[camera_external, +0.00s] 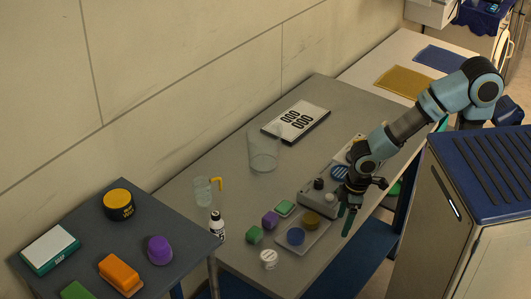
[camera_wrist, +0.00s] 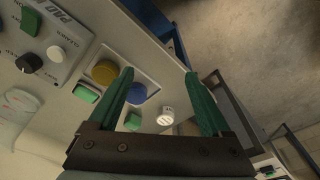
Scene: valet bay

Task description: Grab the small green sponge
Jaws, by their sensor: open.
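A small flat green piece with a pale edge (camera_external: 285,208), which looks like a sponge, lies on the grey table beside a tray. It also shows in the wrist view (camera_wrist: 86,93), left of my fingers. A small green block (camera_external: 254,235) sits nearer the table's front end; in the wrist view this green block (camera_wrist: 133,122) shows between my fingers, close to the left one. I cannot tell for sure which is the sponge. My gripper (camera_external: 371,203) is open and empty, its green fingers (camera_wrist: 159,74) spread apart, above the table's right edge and to the right of both pieces.
A shallow tray (camera_external: 316,237) holds a yellow and a blue disc. A purple block (camera_external: 270,219), white round cap (camera_external: 269,259), dark-capped bottle (camera_external: 217,226), clear jug (camera_external: 203,191) and clear container (camera_external: 263,150) stand around. A grey knobbed box (camera_external: 311,204) is near my gripper.

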